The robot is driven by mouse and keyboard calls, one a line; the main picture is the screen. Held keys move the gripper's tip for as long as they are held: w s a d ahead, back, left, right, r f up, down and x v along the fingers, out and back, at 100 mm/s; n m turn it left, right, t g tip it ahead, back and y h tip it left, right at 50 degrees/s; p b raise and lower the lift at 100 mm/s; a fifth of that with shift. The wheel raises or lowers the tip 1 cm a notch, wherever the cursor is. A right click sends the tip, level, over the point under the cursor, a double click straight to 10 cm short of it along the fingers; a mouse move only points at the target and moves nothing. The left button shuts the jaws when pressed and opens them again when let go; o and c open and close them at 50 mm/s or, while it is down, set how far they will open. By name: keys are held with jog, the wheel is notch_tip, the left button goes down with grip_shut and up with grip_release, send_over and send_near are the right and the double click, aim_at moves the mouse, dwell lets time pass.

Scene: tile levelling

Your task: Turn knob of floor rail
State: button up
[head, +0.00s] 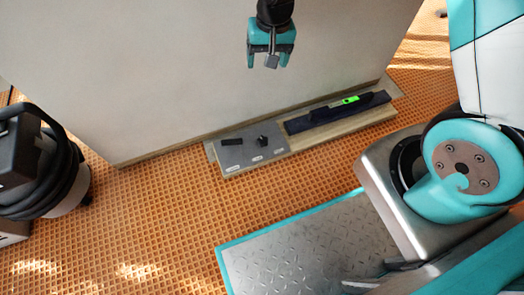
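A low floor rail (372,116) of pale wood lies along the foot of the wall. At its left part is a grey plate (233,159) with small white labels. A small black knob (262,141) stands up on this plate. A flat black piece (232,142) lies to its left. A long dark bar with a bright green level (345,101) takes up the right part of the rail. My gripper (268,62) hangs in front of the wall, above and apart from the knob. Its teal fingers are spread. A small grey piece shows between them; I cannot tell what it is.
A large pale wall panel (140,80) stands right behind the rail. A black vacuum-like machine (40,165) with a coiled hose is at the left. The orange gridded floor (150,215) is clear in front of the rail. My own base and arm fill the lower right.

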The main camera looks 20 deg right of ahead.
aim_at(262, 140)
jog(key=f+m+b, duration=0.1)
jog(key=f+b, duration=0.4)
jog(key=f, duration=0.8)
jog(key=w+f+m+b, duration=0.1)
jog(key=f+b, duration=0.4)
jog(key=f, duration=0.9)
jog(key=w+f+h+b, duration=0.1)
jog(key=f+b, duration=0.5)
jog(key=f, duration=0.8)
jog(key=shift+m+g, duration=0.3)
jog(key=shift+m, duration=0.1)
jog(key=shift+w, duration=0.1)
jog(key=shift+a, duration=0.1)
jog(key=c, duration=0.9)
